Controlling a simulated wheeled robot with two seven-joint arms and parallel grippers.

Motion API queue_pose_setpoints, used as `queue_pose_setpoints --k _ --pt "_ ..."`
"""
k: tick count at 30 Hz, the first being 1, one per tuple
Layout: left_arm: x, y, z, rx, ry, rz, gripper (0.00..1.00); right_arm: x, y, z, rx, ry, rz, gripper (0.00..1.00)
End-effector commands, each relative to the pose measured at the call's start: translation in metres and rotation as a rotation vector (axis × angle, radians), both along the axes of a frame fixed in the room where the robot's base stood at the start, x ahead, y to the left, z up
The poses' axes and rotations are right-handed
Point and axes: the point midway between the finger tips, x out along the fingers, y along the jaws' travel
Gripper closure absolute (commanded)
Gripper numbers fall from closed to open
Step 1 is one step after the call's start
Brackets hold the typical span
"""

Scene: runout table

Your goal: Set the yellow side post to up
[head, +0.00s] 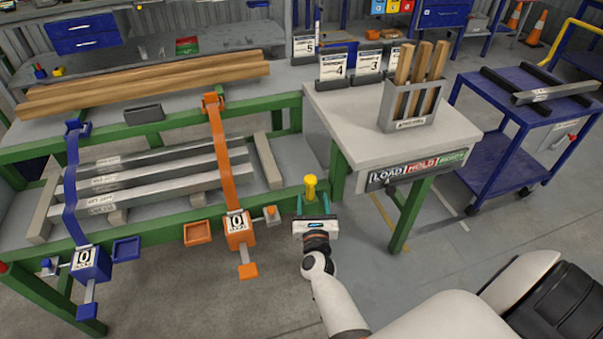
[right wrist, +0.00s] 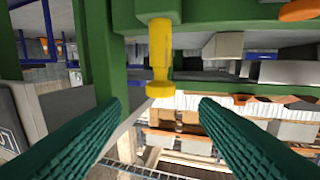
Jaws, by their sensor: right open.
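The yellow side post (head: 311,187) is at the right end of the green front rail of the runout table, with its rounded head showing above my right gripper. In the right wrist view the yellow post (right wrist: 160,50) meets a green beam and ends in a wider knob. My right gripper (head: 314,206) is open just in front of the post. Its teal fingers (right wrist: 159,104) lie on either side of the line to the knob, with a gap on both sides. Whether the post counts as up or down is not clear. My left gripper is not in view.
A blue strap unit (head: 88,262) and an orange strap unit (head: 240,230) hang on the front rail, left of my gripper. Steel bars (head: 150,190) lie behind them. A grey-topped stand (head: 350,130) with a LOAD/HOLD/READY sign is close on the right.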

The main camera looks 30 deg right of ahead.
Motion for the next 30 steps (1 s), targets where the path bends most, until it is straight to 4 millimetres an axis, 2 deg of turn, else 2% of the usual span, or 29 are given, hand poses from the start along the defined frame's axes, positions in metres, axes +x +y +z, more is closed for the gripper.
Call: queue_pose_setpoints --k 9,15,21,28,29,30 --pt "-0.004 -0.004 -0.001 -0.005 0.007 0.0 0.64 0.058 -0.03 0.001 -0.006 0.001 0.003 0.45" --pt "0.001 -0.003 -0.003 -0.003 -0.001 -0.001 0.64 0.083 -0.044 0.0 -0.005 0.003 0.003 0.45" --pt "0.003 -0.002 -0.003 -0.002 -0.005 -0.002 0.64 0.092 -0.049 0.0 -0.005 0.004 0.003 0.45" --pt "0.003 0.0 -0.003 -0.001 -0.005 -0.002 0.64 0.092 -0.049 0.0 -0.005 0.004 0.003 0.45" --pt "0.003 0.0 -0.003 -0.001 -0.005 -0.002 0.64 0.092 -0.049 0.0 -0.005 0.004 0.003 0.46" --pt "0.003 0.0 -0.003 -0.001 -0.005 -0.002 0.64 0.092 -0.049 0.0 -0.005 0.004 0.003 0.53"
